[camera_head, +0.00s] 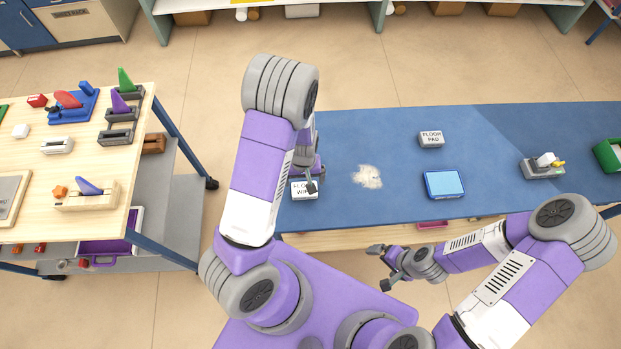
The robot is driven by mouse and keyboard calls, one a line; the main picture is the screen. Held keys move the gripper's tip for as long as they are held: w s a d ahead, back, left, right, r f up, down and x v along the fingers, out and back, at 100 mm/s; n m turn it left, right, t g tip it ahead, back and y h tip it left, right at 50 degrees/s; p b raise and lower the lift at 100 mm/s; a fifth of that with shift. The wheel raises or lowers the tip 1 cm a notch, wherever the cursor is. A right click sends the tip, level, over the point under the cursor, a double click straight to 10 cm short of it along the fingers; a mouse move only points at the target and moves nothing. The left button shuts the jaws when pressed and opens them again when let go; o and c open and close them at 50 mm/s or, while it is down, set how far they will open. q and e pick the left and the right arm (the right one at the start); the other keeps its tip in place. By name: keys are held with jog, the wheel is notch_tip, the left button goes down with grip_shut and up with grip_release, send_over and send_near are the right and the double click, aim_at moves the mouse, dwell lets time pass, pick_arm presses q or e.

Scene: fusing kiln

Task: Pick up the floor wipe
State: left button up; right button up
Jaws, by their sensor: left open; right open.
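A white block labelled "FLOOR WIPE" (299,194) lies on the blue bench top (335,140), near its front left edge. Part of its label is hidden behind my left gripper. My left gripper (314,182) is open and hangs over the right part of the floor wipe. I cannot tell whether its fingers touch the block or are just above it. My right gripper (381,267) is open and empty, in front of the bench edge and away from the floor wipe.
A pale powder patch (368,176) lies right of the floor wipe. Farther right are a block labelled "FLOOR PAD" (431,139), a light-blue tray-like item (444,185), a grey holder (541,171) and a green bin (607,155). A wooden table (95,165) with several items stands left.

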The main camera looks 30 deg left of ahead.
aim_at(304, 189)
pick_arm(q)
jog(key=shift+s+f, duration=0.25)
jog(key=shift+f, duration=0.7)
notch_tip(304, 189, down, 5)
jog(key=shift+w+r+b, duration=0.1)
jog(key=shift+w+b, duration=0.05)
jog(key=shift+b, duration=1)
pick_arm(e)
jog(key=shift+s+f, duration=0.15)
jog(key=shift+f, duration=0.45)
jog(key=shift+s+f, duration=0.15)
jog(key=shift+f, duration=0.45)
pick_arm(q)
jog(key=c, duration=0.7)
